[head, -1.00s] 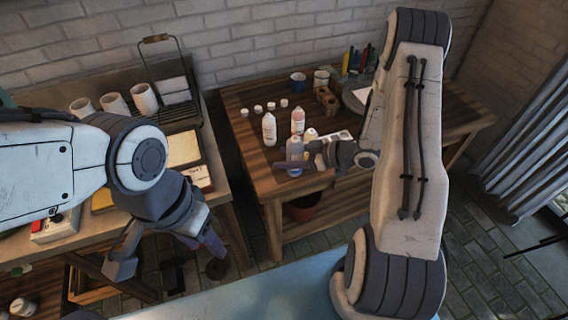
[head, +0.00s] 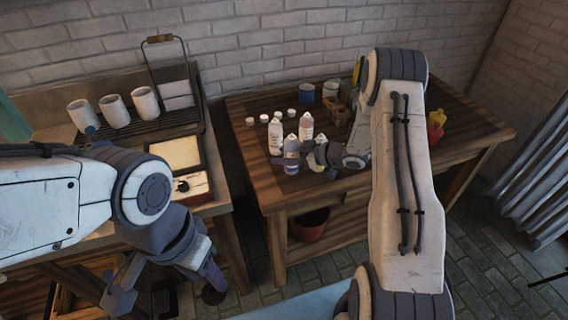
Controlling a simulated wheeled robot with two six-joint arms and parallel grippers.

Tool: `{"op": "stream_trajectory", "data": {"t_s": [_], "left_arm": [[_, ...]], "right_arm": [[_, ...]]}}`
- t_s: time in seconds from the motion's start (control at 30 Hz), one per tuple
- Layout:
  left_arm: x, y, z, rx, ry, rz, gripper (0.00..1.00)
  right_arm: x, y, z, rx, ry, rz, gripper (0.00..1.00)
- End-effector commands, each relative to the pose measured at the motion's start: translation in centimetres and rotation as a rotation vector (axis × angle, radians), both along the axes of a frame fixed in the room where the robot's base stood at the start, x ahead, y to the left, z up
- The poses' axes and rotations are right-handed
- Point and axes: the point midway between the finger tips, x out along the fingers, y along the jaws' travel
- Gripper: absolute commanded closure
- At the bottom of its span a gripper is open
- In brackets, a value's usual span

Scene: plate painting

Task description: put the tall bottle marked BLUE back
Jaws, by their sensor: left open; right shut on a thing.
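My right gripper (head: 297,160) reaches over the right-hand wooden table and is shut on a pale bottle with blue in its lower part (head: 291,149). The bottle is upright at the table's front left; I cannot tell whether its base touches the wood. Its label is not readable and the gripper hides part of it. Two more bottles stand just behind it, a white one (head: 275,135) at left and one with a pinkish top (head: 306,126) at right. My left gripper (head: 168,284) is open and empty, low in front of the left bench.
The wooden table (head: 258,182) also bears several small white pots (head: 264,118), a blue cup (head: 305,92) and a red-and-yellow item (head: 436,125). The left bench has white cups (head: 114,109) on a rack and a tan panel (head: 176,153). My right arm hides the table's middle.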

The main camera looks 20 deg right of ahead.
Motion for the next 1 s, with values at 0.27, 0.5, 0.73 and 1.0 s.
{"op": "stream_trajectory", "data": {"t_s": [0.27, 0.5, 0.73, 1.0], "left_arm": [[0.0, 0.0, 0.1, 0.000, 0.000, 0.000, 0.50], [0.0, 0.0, 0.0, 0.000, 0.000, 0.000, 0.50], [0.0, 0.0, -0.1, 0.000, 0.000, 0.000, 0.50], [0.0, 0.0, 0.0, 0.000, 0.000, 0.000, 0.50]], "right_arm": [[0.0, 0.1, -3.1, 0.001, -0.001, 0.002, 0.64], [0.0, 0.1, -3.1, 0.000, 0.000, 0.002, 0.64], [-0.1, 0.1, -3.4, 0.000, 0.001, 0.002, 0.10], [0.0, 0.1, -3.2, 0.000, 0.001, 0.002, 0.10]]}}
